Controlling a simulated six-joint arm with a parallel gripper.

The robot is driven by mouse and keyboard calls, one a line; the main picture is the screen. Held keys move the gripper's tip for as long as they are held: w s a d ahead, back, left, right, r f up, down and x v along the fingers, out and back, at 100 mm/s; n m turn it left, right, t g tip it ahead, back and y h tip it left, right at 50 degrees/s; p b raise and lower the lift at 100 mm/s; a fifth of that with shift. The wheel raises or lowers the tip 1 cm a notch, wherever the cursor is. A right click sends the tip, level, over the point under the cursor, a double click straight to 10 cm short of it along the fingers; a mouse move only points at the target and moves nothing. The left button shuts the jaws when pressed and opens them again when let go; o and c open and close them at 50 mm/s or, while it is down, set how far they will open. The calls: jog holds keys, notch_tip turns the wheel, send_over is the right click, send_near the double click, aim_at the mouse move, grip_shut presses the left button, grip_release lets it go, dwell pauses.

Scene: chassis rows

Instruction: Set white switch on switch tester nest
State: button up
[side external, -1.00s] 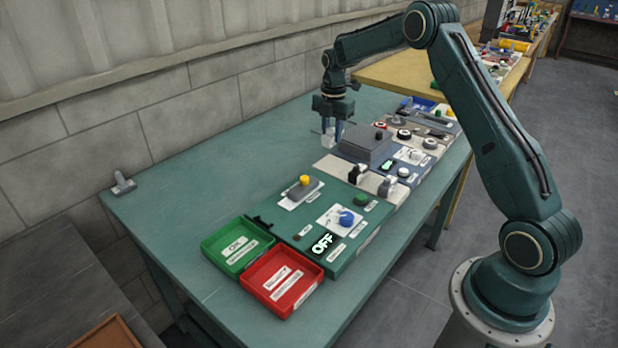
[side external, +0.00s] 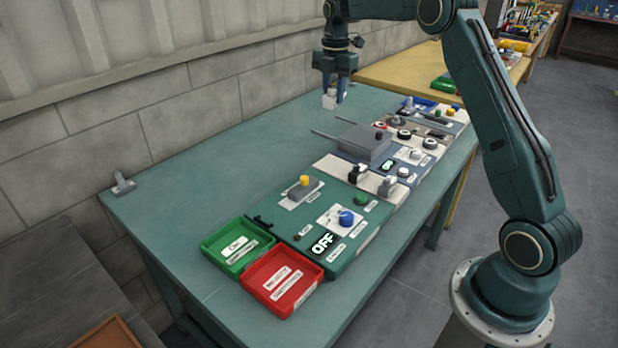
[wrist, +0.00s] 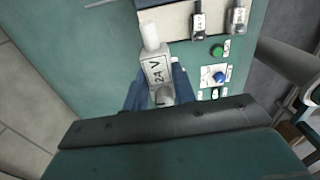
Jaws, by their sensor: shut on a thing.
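My gripper (side external: 333,97) is shut on the white switch (side external: 329,101) and holds it upright above the table. In the wrist view the switch (wrist: 156,70) shows a "24 V" label and a pale top between the blue fingers. The green tester panel (side external: 290,226) has a yellow-topped grey block (side external: 303,187), a blue knob (side external: 345,217), a green button (side external: 360,199) and a display reading OFF. I cannot tell which spot on it is the nest. My gripper is well behind it and higher.
A cream strip (side external: 333,165) beside the green panel carries a black switch (side external: 357,173) and a grey one (side external: 387,186). A grey box (side external: 364,142) with thin rods stands beyond. Green (side external: 237,246) and red (side external: 281,280) trays are in front.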

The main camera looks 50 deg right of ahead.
dwell(0.4)
jog(key=a+f, duration=0.4)
jog(key=a, duration=0.5)
jog(key=s+a+f, duration=0.1)
jog(key=a+f, duration=0.2)
jog(key=a, duration=0.5)
jog(key=a+f, duration=0.4)
jog(key=a, duration=0.5)
jog(key=shift+s+a+f+m, duration=0.3)
jog(key=shift+a, duration=0.05)
jog(key=shift+f, duration=0.2)
jog(key=shift+f, duration=3.75)
jog(key=shift+f, duration=0.1)
jog(key=o, duration=1.1)
